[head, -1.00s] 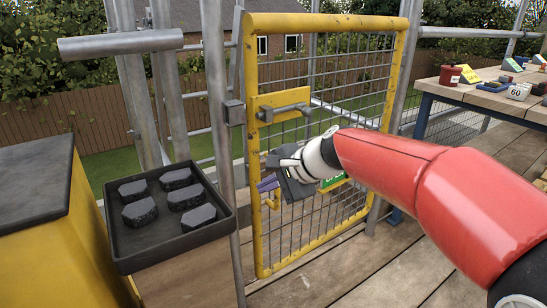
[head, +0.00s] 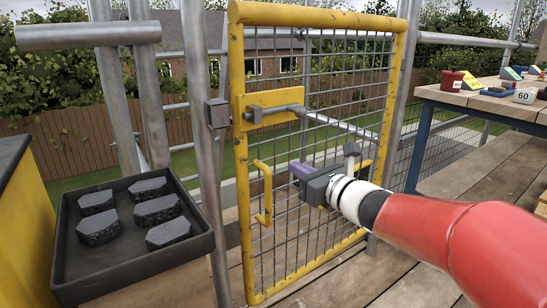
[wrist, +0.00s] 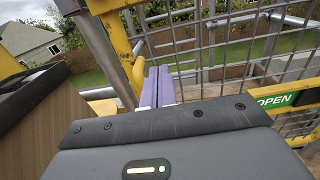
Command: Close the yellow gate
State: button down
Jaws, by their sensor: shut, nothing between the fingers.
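The yellow gate (head: 240,75), a yellow frame with grey wire mesh, stands upright in the middle of the head view. Its left edge is close beside a grey scaffold post (head: 207,160); whether it touches is unclear. A grey bolt (head: 275,112) sits on its yellow plate, near a small box (head: 217,112) on the post. A yellow pull handle (head: 264,195) is below. My gripper (head: 298,168), with purple fingers, is shut and empty, in front of the mesh right of the handle. In the wrist view the fingers (wrist: 156,86) are together, near a yellow bar (wrist: 137,70).
A black tray (head: 65,240) with several dark blocks is at the left, next to a yellow cabinet (head: 25,225). A workbench (head: 460,97) with tools stands at the right. A green OPEN sign (wrist: 275,101) shows in the wrist view. Plank floor (head: 400,265) is clear below.

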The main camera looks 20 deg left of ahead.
aim_at(267, 151)
jog(key=x, duration=0.9)
jog(key=shift+a, duration=0.15)
